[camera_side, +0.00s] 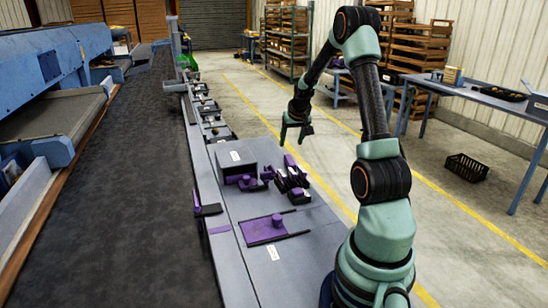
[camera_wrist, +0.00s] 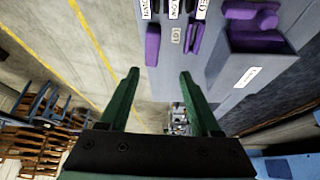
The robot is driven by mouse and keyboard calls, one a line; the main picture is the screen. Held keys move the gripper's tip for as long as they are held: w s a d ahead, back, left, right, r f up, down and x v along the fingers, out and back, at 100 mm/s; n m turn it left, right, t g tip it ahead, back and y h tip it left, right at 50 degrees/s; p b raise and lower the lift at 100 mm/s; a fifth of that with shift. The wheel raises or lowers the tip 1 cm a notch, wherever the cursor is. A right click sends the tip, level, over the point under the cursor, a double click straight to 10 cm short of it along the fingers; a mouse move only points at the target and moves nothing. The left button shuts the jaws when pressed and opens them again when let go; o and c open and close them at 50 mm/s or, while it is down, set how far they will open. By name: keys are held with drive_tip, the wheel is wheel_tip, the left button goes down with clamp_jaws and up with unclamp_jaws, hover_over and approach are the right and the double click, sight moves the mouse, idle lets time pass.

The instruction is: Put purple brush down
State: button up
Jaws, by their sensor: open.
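Several purple items lie on the grey bench (camera_side: 248,262), and I cannot tell for sure which is the brush. A small purple cluster (camera_side: 248,183) is beside the grey box. Dark labelled pieces with purple parts (camera_side: 298,195) lie to its right. A dark and purple piece (camera_side: 208,210) is at the bench's left edge. My gripper (camera_side: 296,136) is open and empty, above and beyond the bench's right side. In the wrist view my gripper (camera_wrist: 160,76) has its fingers apart with nothing between them; a purple block (camera_wrist: 152,46) lies beyond them.
A grey box (camera_side: 237,158) stands at the bench's back. A purple plate with a knob (camera_side: 265,230) lies at the front. A dark belt (camera_side: 135,190) runs along the left. Open concrete floor (camera_side: 330,140) lies right of the bench; a black crate (camera_side: 466,167) stands there.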

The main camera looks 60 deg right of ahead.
drive_tip(key=w+a+r+n+y, duration=0.1)
drive_tip(key=w+a+r+n, duration=0.15)
drive_tip(key=a, duration=0.45)
drive_tip(key=w+a+r+n+t, duration=0.1)
drive_tip(key=a+r, duration=0.3)
drive_tip(key=a, duration=0.3)
drive_tip(key=w+a+r+n+y, duration=0.1)
drive_tip(key=a+r, duration=0.3)
drive_tip(key=a, duration=0.3)
drive_tip(key=s+a+r+n+y, duration=0.1)
drive_tip(key=s+a+n, duration=0.2)
drive_tip(key=a, duration=0.7)
drive_tip(key=s+a+r+n+t+y, duration=0.1)
drive_tip(key=s+a+n, duration=0.2)
drive_tip(key=a, duration=0.7)
drive_tip(key=s, duration=0.2)
drive_tip(key=shift+s+r, duration=0.15)
drive_tip(key=shift+s, duration=0.15)
